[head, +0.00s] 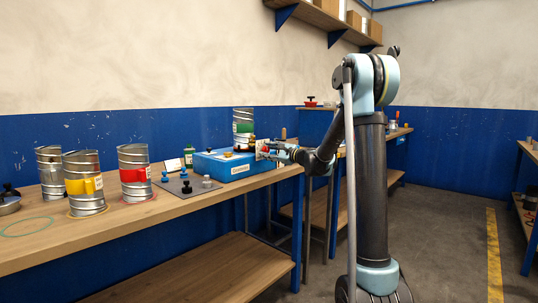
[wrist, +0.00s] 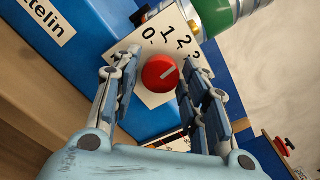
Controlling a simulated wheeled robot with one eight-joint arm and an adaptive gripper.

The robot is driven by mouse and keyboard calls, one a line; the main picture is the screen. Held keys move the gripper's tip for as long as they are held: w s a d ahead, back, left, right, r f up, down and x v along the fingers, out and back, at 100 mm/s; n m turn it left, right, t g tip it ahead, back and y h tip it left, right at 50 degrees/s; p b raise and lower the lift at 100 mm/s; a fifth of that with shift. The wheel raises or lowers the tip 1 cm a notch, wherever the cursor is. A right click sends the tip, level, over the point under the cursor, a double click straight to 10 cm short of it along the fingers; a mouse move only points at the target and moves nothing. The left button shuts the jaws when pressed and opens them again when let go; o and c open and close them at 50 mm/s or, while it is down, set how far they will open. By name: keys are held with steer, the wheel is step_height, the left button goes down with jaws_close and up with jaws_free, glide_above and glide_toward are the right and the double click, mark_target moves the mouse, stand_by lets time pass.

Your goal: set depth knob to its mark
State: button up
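The depth knob is a red round knob (wrist: 160,74) with a pale pointer line, in the middle of a white dial plate (wrist: 138,42) with printed numbers 0, 1, 2 and 3. In the wrist view the pointer slants toward the upper right, roughly toward the 2 or 3. The plate is on the end of a blue box (head: 222,164), on the workbench. My gripper (wrist: 158,90) is open, with one finger on each side of the knob and a visible gap on both sides. In the head view my gripper (head: 275,150) is at the box's right end, small and partly merged with the dial.
Duct cans with yellow (head: 84,186) and red (head: 134,174) labels stand on the bench (head: 110,222) at left. Blue and black knobbed pieces lie on a dark mat (head: 190,187).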

steer(key=c, duration=0.5)
steer(key=shift+o, duration=0.2)
steer(key=shift+n, duration=0.6)
steer(key=o, duration=1.1)
steer(key=shift+c, duration=0.2)
steer(key=shift+d, duration=0.1)
